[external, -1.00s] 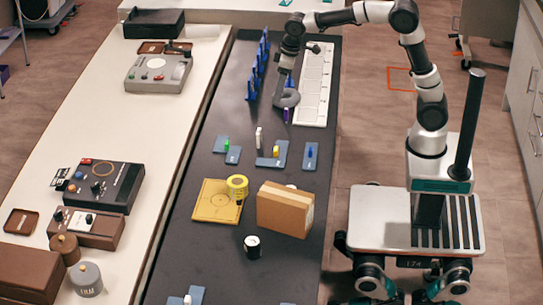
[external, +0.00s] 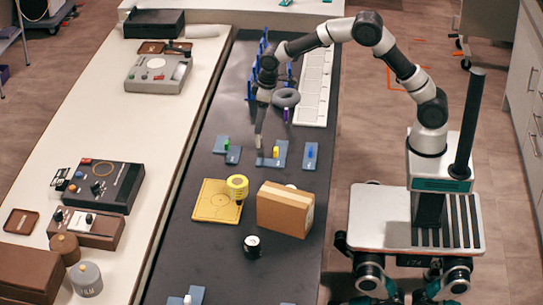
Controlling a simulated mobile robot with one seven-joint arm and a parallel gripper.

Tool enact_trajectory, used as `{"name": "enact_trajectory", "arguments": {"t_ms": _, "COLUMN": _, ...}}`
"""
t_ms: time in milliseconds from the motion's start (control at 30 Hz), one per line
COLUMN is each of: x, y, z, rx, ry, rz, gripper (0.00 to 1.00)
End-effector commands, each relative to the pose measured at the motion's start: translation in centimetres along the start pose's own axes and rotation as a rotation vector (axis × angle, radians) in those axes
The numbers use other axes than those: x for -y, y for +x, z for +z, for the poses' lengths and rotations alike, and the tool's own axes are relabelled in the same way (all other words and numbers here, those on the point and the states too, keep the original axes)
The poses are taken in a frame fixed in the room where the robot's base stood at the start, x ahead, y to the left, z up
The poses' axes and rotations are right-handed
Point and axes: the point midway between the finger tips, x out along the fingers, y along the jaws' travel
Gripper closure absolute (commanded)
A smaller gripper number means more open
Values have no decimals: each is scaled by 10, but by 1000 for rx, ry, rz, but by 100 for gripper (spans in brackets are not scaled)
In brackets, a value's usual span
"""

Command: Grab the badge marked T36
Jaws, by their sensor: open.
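Several blue badge-like plates lie on the dark table: one at the left with a green piece (external: 221,145), a small one (external: 233,156) beside it, one in the middle with a yellow piece (external: 281,160), and one at the right with a blue piece (external: 311,163). No marking such as T36 is legible at this size. My gripper (external: 259,143) points down just left of the middle plate, near where a small white upright piece stood. It is open. It hides most of that piece, and contact cannot be told.
A yellow plate (external: 208,208) with a yellow roll (external: 237,187) and a cardboard box (external: 283,210) stand in front of the plates.

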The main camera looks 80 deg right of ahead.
Motion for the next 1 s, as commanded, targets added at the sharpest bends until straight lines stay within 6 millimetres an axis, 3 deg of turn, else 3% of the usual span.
{"name": "enact_trajectory", "arguments": {"t_ms": 167, "x": 1, "y": 9, "z": 1, "rx": 1, "ry": 0, "rz": 0, "gripper": 42}}
{"name": "enact_trajectory", "arguments": {"t_ms": 500, "x": 4, "y": 54, "z": 1, "rx": 2, "ry": 0, "rz": 0, "gripper": 42}}
{"name": "enact_trajectory", "arguments": {"t_ms": 733, "x": 3, "y": 55, "z": 1, "rx": 0, "ry": 0, "rz": 0, "gripper": 42}}
{"name": "enact_trajectory", "arguments": {"t_ms": 1000, "x": 3, "y": 55, "z": 1, "rx": 0, "ry": 0, "rz": 0, "gripper": 86}}
